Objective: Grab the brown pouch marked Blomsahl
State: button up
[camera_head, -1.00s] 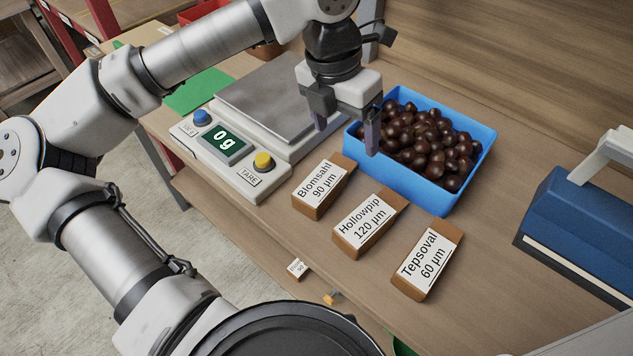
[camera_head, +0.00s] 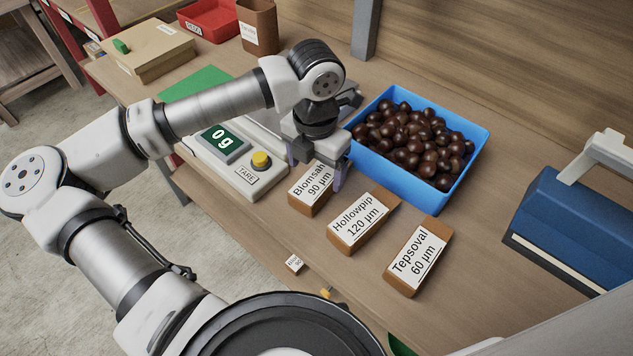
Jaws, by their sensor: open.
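The brown pouch marked Blomsahl 90 µm (camera_head: 311,192) lies on the wooden bench, label up, left of two similar pouches. My gripper (camera_head: 315,178) is open, pointing down over the far end of this pouch, one finger at its left and one at its right. The fingers cover part of its far end. I cannot tell whether they touch it. The brown pouch marked Hollowpip 120 µm (camera_head: 359,222) lies to its right, and the one marked Tepsoval 60 µm (camera_head: 417,257) lies farther right.
A blue crate (camera_head: 416,198) full of chestnuts stands just behind the pouches. A scale (camera_head: 238,178) reading 0 g stands at the left, partly hidden by my arm. A blue device (camera_head: 570,230) with a grey handle stands at the right.

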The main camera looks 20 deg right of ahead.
aim_at(316, 180)
jog(key=shift+s+f+p, duration=0.1)
jog(key=shift+f+p, duration=0.6)
jog(key=shift+f, duration=1.5)
jog(key=c, duration=1.2)
jog(key=shift+r, duration=0.1)
